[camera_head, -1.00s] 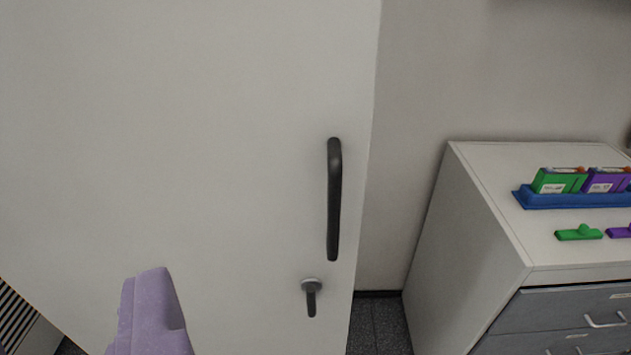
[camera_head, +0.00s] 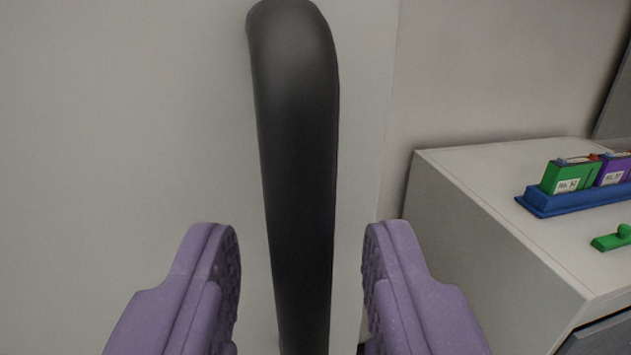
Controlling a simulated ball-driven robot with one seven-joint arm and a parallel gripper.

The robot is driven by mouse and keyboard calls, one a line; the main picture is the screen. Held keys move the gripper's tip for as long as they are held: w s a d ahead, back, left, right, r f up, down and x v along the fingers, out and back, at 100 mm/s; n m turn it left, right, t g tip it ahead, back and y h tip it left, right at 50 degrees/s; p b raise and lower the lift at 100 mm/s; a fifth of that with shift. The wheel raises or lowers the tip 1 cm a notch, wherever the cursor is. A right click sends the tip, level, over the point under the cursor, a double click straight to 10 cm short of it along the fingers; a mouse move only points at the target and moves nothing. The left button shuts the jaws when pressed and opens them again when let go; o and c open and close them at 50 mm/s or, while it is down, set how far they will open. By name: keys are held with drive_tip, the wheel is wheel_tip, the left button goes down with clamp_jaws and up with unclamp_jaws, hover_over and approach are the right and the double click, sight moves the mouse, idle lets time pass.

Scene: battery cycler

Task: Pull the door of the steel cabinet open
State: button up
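The steel cabinet's door (camera_head: 130,130) is a plain pale panel filling the left and middle of the view. It looks shut. Its dark, upright bar handle (camera_head: 297,150) stands large in front of the camera. My gripper (camera_head: 302,260) has two purple fingers, one on each side of the handle's lower part. The fingers are open, with a visible gap between each finger and the bar. The lower end of the handle runs out of the picture, and the small lever below it is out of view.
A white drawer unit (camera_head: 490,250) stands to the right of the door. On its top are a blue tray (camera_head: 570,200) with a green block (camera_head: 570,176) and a purple block (camera_head: 613,170), and a loose green piece (camera_head: 612,238). Bare wall (camera_head: 480,80) shows behind.

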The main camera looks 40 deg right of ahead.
drive_tip(key=shift+x, duration=0.9)
clamp_jaws()
drive_tip(key=shift+s, duration=0.1)
